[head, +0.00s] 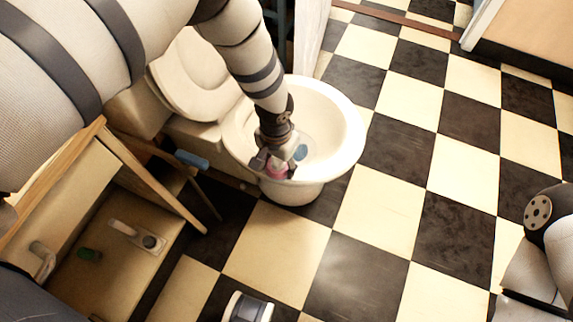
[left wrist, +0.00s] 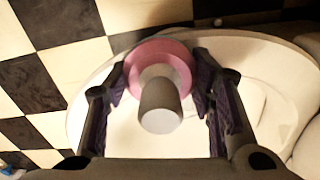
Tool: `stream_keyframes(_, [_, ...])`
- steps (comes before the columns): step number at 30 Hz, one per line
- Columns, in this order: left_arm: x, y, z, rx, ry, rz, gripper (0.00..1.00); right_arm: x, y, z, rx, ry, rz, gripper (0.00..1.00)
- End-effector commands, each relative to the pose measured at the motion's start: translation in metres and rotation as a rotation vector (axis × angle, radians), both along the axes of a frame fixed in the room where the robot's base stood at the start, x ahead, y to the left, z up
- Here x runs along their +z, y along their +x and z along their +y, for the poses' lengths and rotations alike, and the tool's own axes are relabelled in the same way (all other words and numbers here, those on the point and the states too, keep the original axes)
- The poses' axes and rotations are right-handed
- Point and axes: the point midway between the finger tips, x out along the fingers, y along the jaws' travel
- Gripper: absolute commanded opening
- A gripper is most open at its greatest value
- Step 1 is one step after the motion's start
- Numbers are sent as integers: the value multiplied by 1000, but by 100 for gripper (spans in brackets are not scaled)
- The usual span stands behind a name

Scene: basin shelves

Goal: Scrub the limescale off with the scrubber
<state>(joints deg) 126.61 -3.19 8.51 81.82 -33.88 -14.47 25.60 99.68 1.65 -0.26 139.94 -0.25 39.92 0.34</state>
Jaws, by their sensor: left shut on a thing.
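A white toilet bowl (head: 343,125) stands on the floor with its lid raised. My left gripper (head: 275,165) is over the near rim of the bowl and is shut on a round pink scrubber (head: 277,171). In the left wrist view the scrubber (left wrist: 160,65) shows its pink disc and a grey knob between the two fingers (left wrist: 160,90), with the white bowl (left wrist: 258,60) behind it. I cannot tell whether the scrubber touches the rim. A blue patch (head: 300,152) shows inside the bowl; no limescale can be made out clearly. My right gripper is out of view.
A blue cylindrical object (head: 191,159) is beside the toilet. A round item (head: 247,308) is at the bottom. The checkered floor (head: 380,200) to the right is clear.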

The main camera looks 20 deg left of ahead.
Motion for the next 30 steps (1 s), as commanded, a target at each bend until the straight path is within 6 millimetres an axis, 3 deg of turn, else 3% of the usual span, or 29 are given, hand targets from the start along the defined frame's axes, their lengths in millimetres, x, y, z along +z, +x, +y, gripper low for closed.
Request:
stream_keyframes(20, [-3, 2, 49, 1, 1, 0, 23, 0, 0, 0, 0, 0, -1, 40])
stream_keyframes(30, [-1, 3, 83, 1, 1, 0, 23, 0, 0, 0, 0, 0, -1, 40])
